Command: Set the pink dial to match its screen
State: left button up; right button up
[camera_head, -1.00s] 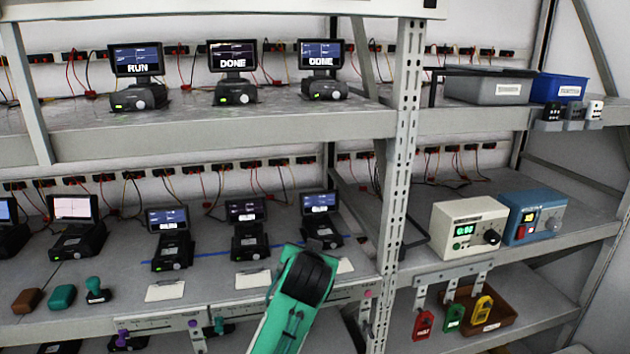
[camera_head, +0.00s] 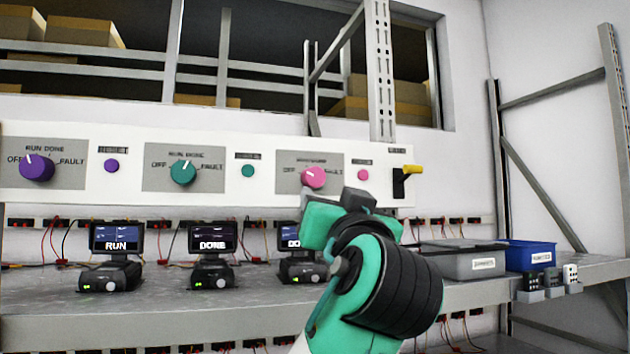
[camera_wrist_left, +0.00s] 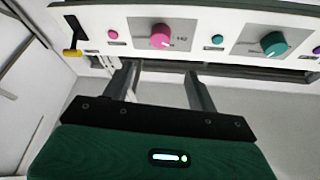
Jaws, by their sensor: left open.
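The pink dial (camera_head: 314,177) is on the white panel in the head view, its white mark toward the upper left; its label is too small to read. It also shows in the left wrist view (camera_wrist_left: 162,37), beyond the fingers. The screen below it (camera_head: 290,237) shows "DO", the rest hidden behind my left arm. My left gripper (camera_head: 346,203) is just below and right of the dial in the head view. In the left wrist view its fingers (camera_wrist_left: 161,88) are apart with nothing between them. My right gripper is out of view.
A purple dial (camera_head: 38,168) and a teal dial (camera_head: 183,172) share the panel (camera_head: 125,190). A small pink button (camera_head: 364,175) and a yellow-handled lever (camera_head: 408,180) are right of the pink dial. Grey (camera_head: 462,263) and blue bins (camera_head: 530,256) stand on the shelf at right.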

aim_at(315, 178)
pick_arm(q)
jog(key=p+x, duration=0.7)
jog(key=x, duration=0.5)
jog(key=shift+r, duration=0.1)
jog(key=shift+p+x, duration=0.65)
jog(key=shift+x, duration=0.25)
jog(key=c, duration=1)
